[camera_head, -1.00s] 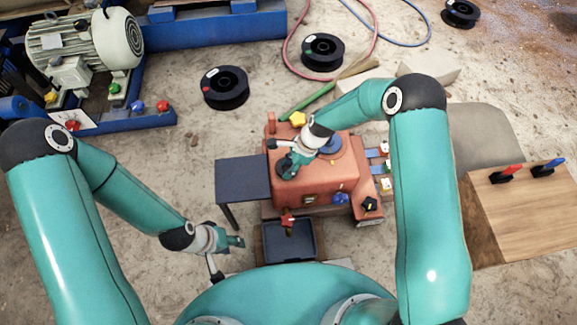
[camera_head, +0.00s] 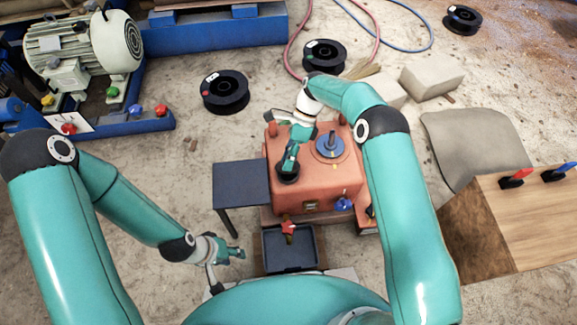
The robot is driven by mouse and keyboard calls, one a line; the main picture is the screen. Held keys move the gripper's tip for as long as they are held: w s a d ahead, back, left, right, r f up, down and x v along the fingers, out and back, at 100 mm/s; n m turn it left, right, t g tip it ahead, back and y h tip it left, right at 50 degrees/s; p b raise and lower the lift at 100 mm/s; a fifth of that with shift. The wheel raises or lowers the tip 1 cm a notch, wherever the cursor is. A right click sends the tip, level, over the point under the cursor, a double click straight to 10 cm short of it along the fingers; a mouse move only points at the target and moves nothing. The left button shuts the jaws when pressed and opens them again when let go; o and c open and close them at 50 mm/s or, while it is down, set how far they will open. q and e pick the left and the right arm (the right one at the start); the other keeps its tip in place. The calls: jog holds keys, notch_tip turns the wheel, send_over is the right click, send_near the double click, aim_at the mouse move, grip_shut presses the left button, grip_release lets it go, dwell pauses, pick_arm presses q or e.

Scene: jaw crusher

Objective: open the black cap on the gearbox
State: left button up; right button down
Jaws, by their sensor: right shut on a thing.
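The gearbox (camera_head: 345,182) is an orange-red box in the middle of the head view. The black cap (camera_head: 288,175) is a dark round piece on the left part of its top. My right gripper (camera_head: 289,165) comes down over the cap from the far side and is shut on it, hiding part of it. I cannot tell whether the cap sits fully down or has turned. My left gripper (camera_head: 226,260) is open and empty, low at the left of the black tray and apart from the gearbox.
A blue disc with a dark knob (camera_head: 331,146) is on the gearbox top. A small dark table (camera_head: 241,184) stands at its left, a black tray (camera_head: 290,262) in front, with a red valve (camera_head: 289,227) above. A wooden box (camera_head: 530,215) stands right. Black spools (camera_head: 224,92) lie behind.

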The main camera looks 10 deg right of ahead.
jog(key=shift+w+f+g+b, duration=0.15)
jog(key=shift+w+g+b, duration=0.25)
jog(key=shift+b, duration=0.7)
jog(key=shift+w+r+b, duration=0.1)
jog(key=shift+r+b, duration=0.15)
jog(key=shift+b, duration=0.4)
jog(key=c, duration=0.8)
grip_release()
jog(key=shift+c, duration=0.2)
notch_tip(320, 180, up, 10)
